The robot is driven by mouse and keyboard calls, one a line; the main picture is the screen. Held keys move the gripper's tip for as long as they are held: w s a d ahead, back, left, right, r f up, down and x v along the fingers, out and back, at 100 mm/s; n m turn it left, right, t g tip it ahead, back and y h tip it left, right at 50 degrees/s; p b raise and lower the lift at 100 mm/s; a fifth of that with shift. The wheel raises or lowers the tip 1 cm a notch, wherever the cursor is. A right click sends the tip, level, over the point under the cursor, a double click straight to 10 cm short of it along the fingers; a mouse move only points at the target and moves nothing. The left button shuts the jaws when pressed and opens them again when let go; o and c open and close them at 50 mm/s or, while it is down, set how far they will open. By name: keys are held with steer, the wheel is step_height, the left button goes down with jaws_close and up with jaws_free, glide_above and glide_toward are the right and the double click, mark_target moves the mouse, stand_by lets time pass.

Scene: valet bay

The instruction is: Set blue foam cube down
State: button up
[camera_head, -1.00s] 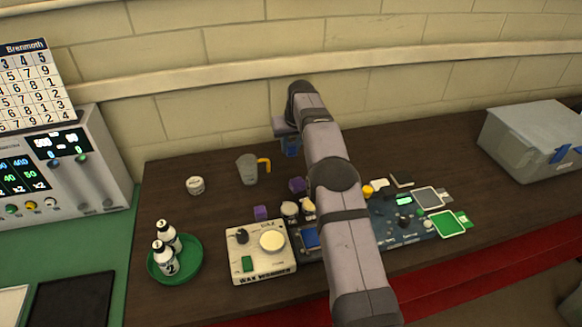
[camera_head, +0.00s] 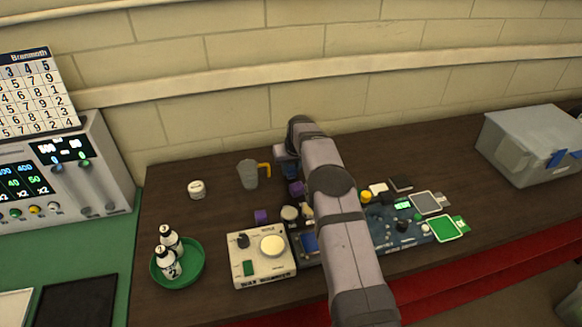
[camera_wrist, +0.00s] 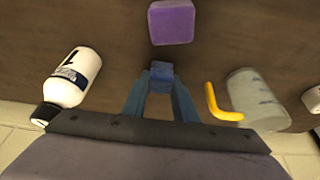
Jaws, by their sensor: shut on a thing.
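My gripper shows in the wrist view (camera_wrist: 160,88) with its two blue fingers shut on the blue foam cube (camera_wrist: 161,71). The cube sits between the fingertips over the dark wooden bench (camera_wrist: 120,40). I cannot tell whether its underside touches the bench. In the head view my gripper (camera_head: 287,168) is low over the bench, right of the grey jug, and partly hidden by my arm. The cube cannot be made out clearly there.
A purple cube (camera_wrist: 172,22) is ahead of the fingers. A white bottle (camera_wrist: 73,78) is left of them, and the jug (camera_wrist: 257,98) with its orange handle is right. A wax warmer (camera_head: 262,258), green dish (camera_head: 177,263) and circuit board (camera_head: 390,232) stand nearer the bench's front.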

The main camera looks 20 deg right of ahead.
steer(key=shift+f, duration=0.15)
steer(key=o, duration=1)
steer(key=shift+r, duration=0.25)
steer(key=b+v, duration=0.3)
steer(key=v, duration=0.8)
steer(key=shift+s+r+b, duration=0.25)
steer(key=shift+r+b, duration=0.1)
steer(key=shift+b, duration=0.05)
steer(key=shift+s, duration=0.1)
steer(key=s+a+f+g, duration=0.1)
steer(key=s+a+f, duration=0.1)
steer(key=s, duration=1.1)
steer(key=s+a+f+g, duration=0.2)
steer(key=s+f, duration=0.1)
steer(key=s, duration=1.1)
steer(key=s+a+f+g, duration=0.1)
steer(key=s+a+f, duration=0.1)
steer(key=s, duration=1.2)
steer(key=shift+f, duration=0.3)
